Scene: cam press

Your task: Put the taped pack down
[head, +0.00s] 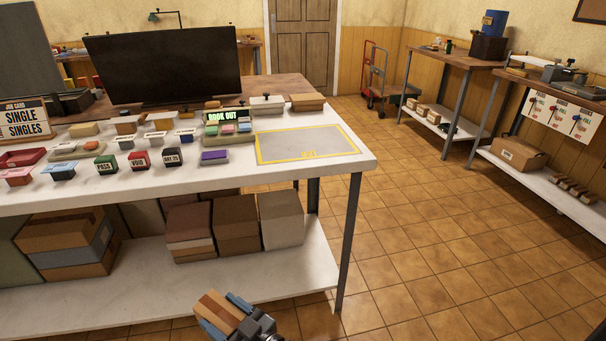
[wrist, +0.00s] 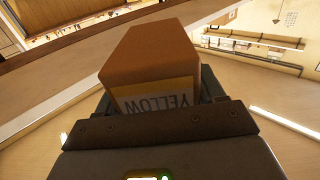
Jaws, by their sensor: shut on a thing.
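My gripper (head: 226,316) is at the bottom of the head view, low in front of the white table, and shut on the taped pack. The pack (head: 218,306) is a small brown block with a lighter band along it, held tilted and clear of any surface. In the wrist view the pack (wrist: 150,58) stands between the jaws, with a label reading "YELLOW" upside down near the gripper (wrist: 160,108). The jaws hide its lower end.
The white table (head: 352,162) has a bare grey mat (head: 305,145) with a yellow outline at its right end. Stamps, trays and a black monitor (head: 165,62) crowd the rest. Cartons (head: 238,222) fill part of the lower shelf. The tiled floor at right is clear.

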